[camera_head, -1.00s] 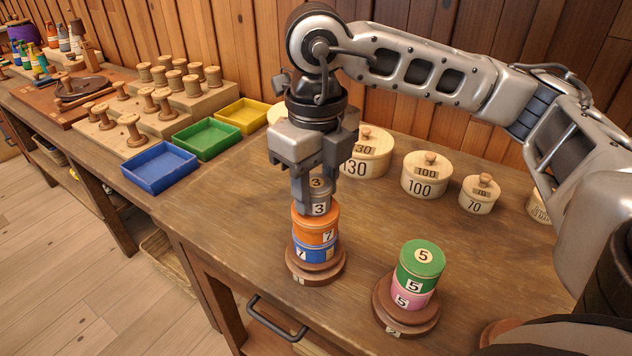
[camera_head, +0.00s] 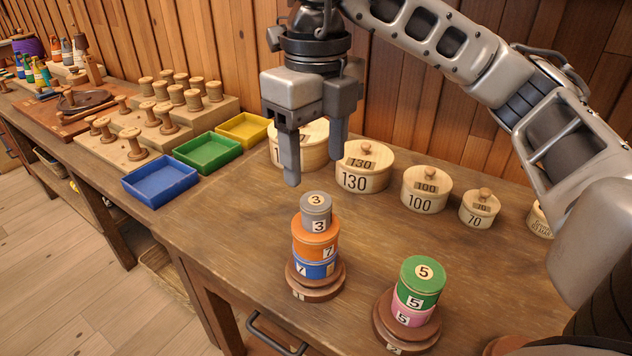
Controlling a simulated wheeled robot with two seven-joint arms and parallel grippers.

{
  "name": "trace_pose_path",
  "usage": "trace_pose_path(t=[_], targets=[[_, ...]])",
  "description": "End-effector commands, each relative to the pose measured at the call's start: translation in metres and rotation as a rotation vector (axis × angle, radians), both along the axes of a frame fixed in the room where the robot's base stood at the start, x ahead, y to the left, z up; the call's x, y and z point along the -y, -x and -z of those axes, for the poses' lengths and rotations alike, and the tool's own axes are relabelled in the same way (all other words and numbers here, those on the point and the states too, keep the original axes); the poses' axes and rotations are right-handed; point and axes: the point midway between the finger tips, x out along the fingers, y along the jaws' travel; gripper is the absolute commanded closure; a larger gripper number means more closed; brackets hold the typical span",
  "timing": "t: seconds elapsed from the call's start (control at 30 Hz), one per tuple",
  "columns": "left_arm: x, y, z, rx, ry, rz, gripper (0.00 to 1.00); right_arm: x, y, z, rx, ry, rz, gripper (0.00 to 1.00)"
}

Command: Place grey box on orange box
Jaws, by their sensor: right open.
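The grey box (camera_head: 316,213), a small round tin marked 3, sits upright on the orange box (camera_head: 315,240), a wider round tin marked 7. The orange box rests on a blue box (camera_head: 315,267), also marked 7, on a round wooden base (camera_head: 316,290) marked 1. My right gripper (camera_head: 315,165) is open and empty, above and behind the grey box and apart from it. My left gripper is not in view.
A green box (camera_head: 422,278) on a pink box (camera_head: 413,309) stands on another wooden base (camera_head: 393,330). Lidded wooden canisters (camera_head: 363,170) line the back. Blue (camera_head: 160,184), green (camera_head: 207,153) and yellow (camera_head: 243,130) trays lie left. The middle table is clear.

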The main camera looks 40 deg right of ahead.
Motion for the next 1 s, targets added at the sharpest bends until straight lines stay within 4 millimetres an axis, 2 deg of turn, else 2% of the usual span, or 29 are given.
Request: trace_pose_path(t=[0.03, 0.1, 0.27, 1.0], targets=[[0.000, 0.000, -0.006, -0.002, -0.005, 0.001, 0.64, 0.000, 0.000, -0.015, 0.004, 0.001, 0.002, 0.40], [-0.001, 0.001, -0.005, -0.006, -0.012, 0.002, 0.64, 0.000, 0.000, -0.025, 0.004, 0.000, 0.002, 0.40], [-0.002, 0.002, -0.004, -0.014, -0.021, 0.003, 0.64, 0.000, 0.000, -0.038, 0.001, 0.000, 0.001, 0.40], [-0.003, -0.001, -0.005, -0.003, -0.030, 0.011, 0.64, 0.000, 0.000, -0.040, -0.001, 0.000, 0.001, 0.40]])
